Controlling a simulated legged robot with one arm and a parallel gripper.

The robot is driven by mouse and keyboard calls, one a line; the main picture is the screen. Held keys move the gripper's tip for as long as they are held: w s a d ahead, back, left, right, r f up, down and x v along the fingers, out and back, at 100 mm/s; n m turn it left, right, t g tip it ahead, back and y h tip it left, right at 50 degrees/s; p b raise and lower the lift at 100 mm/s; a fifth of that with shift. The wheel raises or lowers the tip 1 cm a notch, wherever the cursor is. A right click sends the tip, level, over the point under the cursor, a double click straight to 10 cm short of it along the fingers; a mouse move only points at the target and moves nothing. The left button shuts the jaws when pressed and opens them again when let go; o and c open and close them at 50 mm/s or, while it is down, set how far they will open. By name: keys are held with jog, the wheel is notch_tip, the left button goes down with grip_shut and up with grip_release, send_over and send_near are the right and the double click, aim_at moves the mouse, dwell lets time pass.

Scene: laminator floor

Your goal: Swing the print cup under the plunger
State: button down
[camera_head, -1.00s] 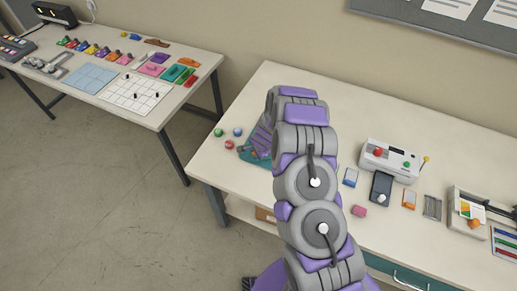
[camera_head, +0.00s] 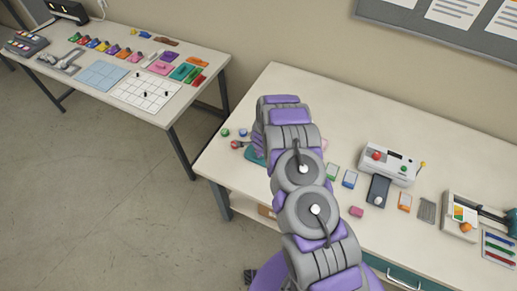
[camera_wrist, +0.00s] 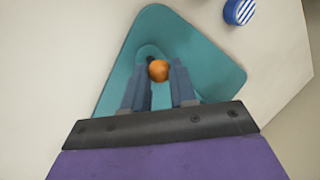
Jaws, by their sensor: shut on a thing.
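In the wrist view my gripper (camera_wrist: 159,74) is shut on an orange ball-shaped knob (camera_wrist: 158,70), which shows between the two dark blue-grey fingers. The knob stands over a teal plate (camera_wrist: 205,72) with rounded corners. A darker rounded part lies around the knob's far side. I cannot make out the print cup or the plunger clearly. In the head view my arm hides most of the teal plate (camera_head: 253,155) and my gripper; only a teal edge shows left of the arm.
A blue-and-white striped round object (camera_wrist: 239,11) lies beyond the plate. In the head view small green (camera_head: 225,132), blue (camera_head: 243,132) and red (camera_head: 235,144) round pieces lie left of the arm. A white machine (camera_head: 392,164) stands to the right. Another table (camera_head: 160,60) is at left.

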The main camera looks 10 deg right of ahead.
jog(key=shift+w+r, duration=0.1)
jog(key=c, duration=0.9)
grip_release()
jog(key=shift+a, duration=0.2)
jog(key=v, duration=1.7)
jog(key=shift+w+r+b, duration=0.1)
jog(key=shift+r+b, duration=0.05)
jog(key=shift+b, duration=0.15)
